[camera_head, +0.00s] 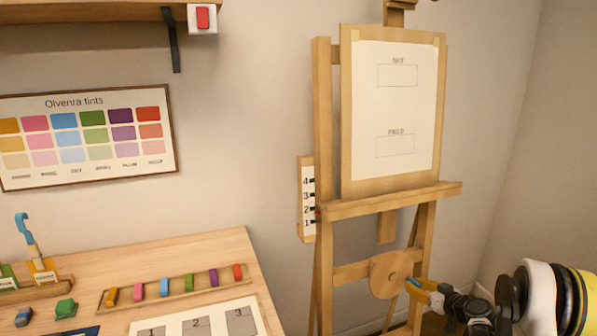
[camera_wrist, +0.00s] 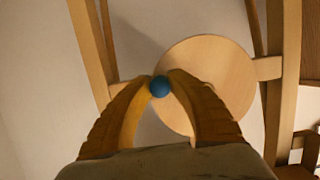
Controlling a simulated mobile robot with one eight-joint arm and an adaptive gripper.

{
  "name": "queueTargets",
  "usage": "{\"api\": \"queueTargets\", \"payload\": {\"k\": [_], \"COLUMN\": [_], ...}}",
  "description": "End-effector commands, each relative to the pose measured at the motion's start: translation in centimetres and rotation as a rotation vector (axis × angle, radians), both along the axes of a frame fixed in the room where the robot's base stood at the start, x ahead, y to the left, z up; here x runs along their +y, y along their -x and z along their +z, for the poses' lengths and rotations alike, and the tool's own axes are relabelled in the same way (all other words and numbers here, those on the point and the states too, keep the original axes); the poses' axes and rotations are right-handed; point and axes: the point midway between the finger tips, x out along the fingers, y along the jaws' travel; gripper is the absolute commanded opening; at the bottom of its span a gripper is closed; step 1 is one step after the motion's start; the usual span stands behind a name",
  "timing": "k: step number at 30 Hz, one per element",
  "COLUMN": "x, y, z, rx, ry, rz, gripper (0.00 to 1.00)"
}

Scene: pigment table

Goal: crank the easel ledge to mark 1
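The wooden easel (camera_head: 323,120) stands at the right. Its ledge (camera_head: 390,200) crosses it below the paper board. A scale strip (camera_head: 307,205) with marks 1 to 4 hangs at the left upright. A small red pointer (camera_head: 317,213) sits at about mark 2, slightly below it. The round wooden crank disc (camera_head: 390,274) is under the ledge; it also shows in the wrist view (camera_wrist: 215,75). Its blue knob (camera_wrist: 160,87) lies between the yellow fingertips of my gripper (camera_wrist: 160,80), which look closed on it from both sides. In the head view my gripper (camera_head: 420,287) is at the disc's lower right.
The table (camera_head: 200,255) at left holds a row of coloured pigment sticks (camera_head: 175,287), a numbered sheet (camera_head: 150,318) and a green block (camera_head: 65,308). A tint chart (camera_head: 88,137) and a shelf (camera_head: 80,12) are on the wall. The easel's uprights and legs flank the disc closely.

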Motion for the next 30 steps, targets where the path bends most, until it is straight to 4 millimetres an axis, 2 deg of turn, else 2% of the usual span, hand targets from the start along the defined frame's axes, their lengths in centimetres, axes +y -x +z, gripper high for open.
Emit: {"api": "queueTargets", "payload": {"k": [8, 18, 30], "x": [0.2, 2.0, 2.2], "y": [0.1, 1.0, 1.1], "z": [-0.4, -2.7, -2.9], "rx": [0.000, 0.001, 0.000], "ry": [0.000, 0.000, 0.000], "rz": [0.001, 0.004, 0.001], "gripper": [0.00, 0.00, 0.00]}}
